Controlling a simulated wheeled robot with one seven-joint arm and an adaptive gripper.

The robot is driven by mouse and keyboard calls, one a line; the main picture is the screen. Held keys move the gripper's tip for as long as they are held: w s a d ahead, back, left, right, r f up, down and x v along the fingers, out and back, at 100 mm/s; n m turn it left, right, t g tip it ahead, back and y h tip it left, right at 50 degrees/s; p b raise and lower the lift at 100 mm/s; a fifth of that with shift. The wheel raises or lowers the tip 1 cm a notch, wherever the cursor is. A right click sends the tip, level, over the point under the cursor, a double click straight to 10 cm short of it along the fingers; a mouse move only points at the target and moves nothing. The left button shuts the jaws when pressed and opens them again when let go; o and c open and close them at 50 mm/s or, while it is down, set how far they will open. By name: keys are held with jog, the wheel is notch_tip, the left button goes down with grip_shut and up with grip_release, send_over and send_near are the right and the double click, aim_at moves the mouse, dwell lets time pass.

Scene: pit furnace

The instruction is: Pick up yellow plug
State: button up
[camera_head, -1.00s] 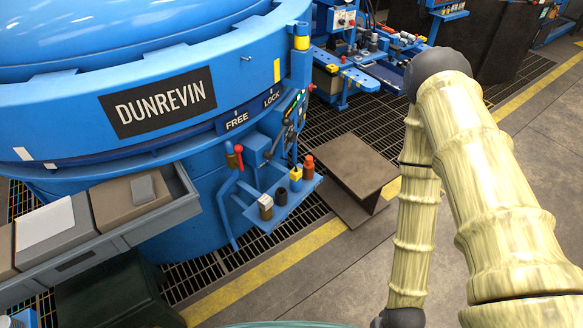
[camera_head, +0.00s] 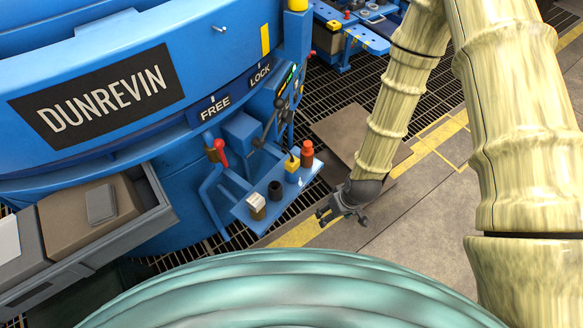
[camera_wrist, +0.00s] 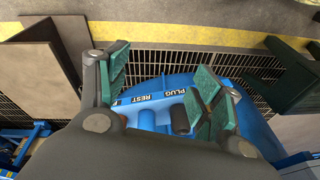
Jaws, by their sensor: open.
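My gripper (camera_head: 342,213) is open and empty, to the right of the shelf and apart from the plug. In the wrist view my gripper (camera_wrist: 158,88) shows green finger pads spread over the blue shelf (camera_wrist: 150,98), which bears the labels "REST" and "PLUG". I cannot make out the yellow plug in the wrist view; a finger may hide it.
A grey drawer (camera_head: 140,228) juts out at left.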

jog(key=w+a+r+n+b, duration=0.25)
jog(key=w+a, duration=0.25)
jog(key=w, duration=0.5)
jog(key=n+t+y+b, duration=0.1)
jog(key=n+b, duration=0.1)
jog(key=n, duration=0.1)
send_near(293, 161)
jog(key=x, duration=0.5)
jog(key=shift+s+a+f, duration=0.15)
jog(key=shift+s+a, duration=0.1)
jog(key=shift+s, duration=0.1)
jog(key=shift+w+x, duration=0.2)
jog(key=shift+x, duration=1.15)
jog(key=shift+w+x, duration=0.2)
jog(key=shift+x, duration=1.1)
jog(key=shift+d, duration=0.15)
jog(key=c, duration=1.1)
